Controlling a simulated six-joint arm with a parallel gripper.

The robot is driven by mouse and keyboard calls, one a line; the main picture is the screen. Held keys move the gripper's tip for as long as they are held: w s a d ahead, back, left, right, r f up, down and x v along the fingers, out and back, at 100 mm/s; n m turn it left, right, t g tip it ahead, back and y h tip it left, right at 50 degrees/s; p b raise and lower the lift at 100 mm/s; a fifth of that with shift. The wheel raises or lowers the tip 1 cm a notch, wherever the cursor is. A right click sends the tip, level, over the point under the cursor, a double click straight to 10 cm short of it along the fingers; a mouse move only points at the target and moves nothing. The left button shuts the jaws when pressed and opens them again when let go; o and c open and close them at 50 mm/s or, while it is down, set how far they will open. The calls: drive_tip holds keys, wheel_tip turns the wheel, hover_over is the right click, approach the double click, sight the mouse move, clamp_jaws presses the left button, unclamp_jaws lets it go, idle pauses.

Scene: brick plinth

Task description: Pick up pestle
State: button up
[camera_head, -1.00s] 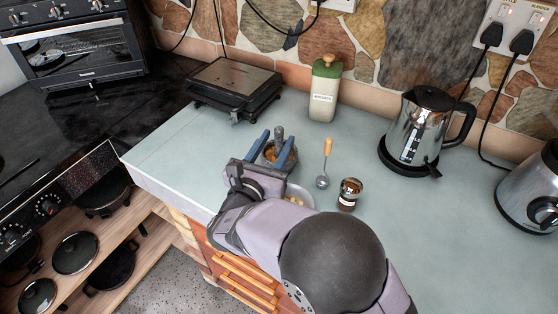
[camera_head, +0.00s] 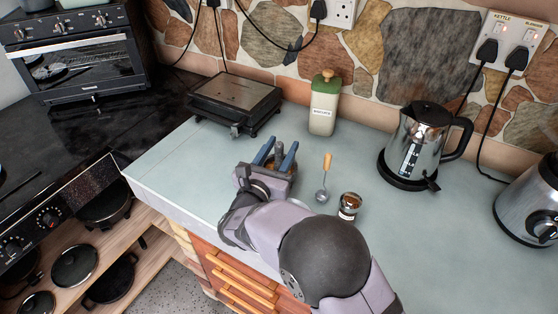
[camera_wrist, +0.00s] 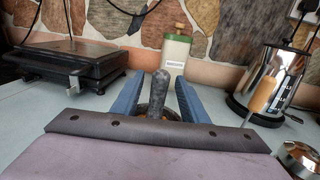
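The dark grey stone pestle (camera_head: 279,151) stands nearly upright in a mortar (camera_head: 271,166) on the counter. In the wrist view, the pestle (camera_wrist: 161,92) rises between the two blue fingers of my gripper (camera_wrist: 161,80), with a gap on each side. My gripper (camera_head: 281,148) is open and low, its fingers on either side of the pestle. The gripper's palm and fingers hide most of the mortar.
A black grill (camera_head: 235,99) stands behind to the left, a green-lidded jar (camera_head: 323,105) behind. A wooden-handled spoon (camera_head: 325,175) and small glass jar (camera_head: 349,206) lie right of my gripper. A kettle (camera_head: 412,143) stands further right. The counter's front edge is close.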

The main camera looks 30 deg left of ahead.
drive_tip(key=shift+w+a+p, duration=0.15)
drive_tip(key=shift+w+p, duration=0.05)
drive_tip(key=shift+w, duration=0.55)
drive_tip(key=shift+w+a+p, duration=0.15)
drive_tip(key=shift+w, duration=0.55)
clamp_jaws()
drive_tip(key=shift+r, duration=0.1)
wheel_tip(320, 180, up, 10)
drive_tip(key=b, duration=0.2)
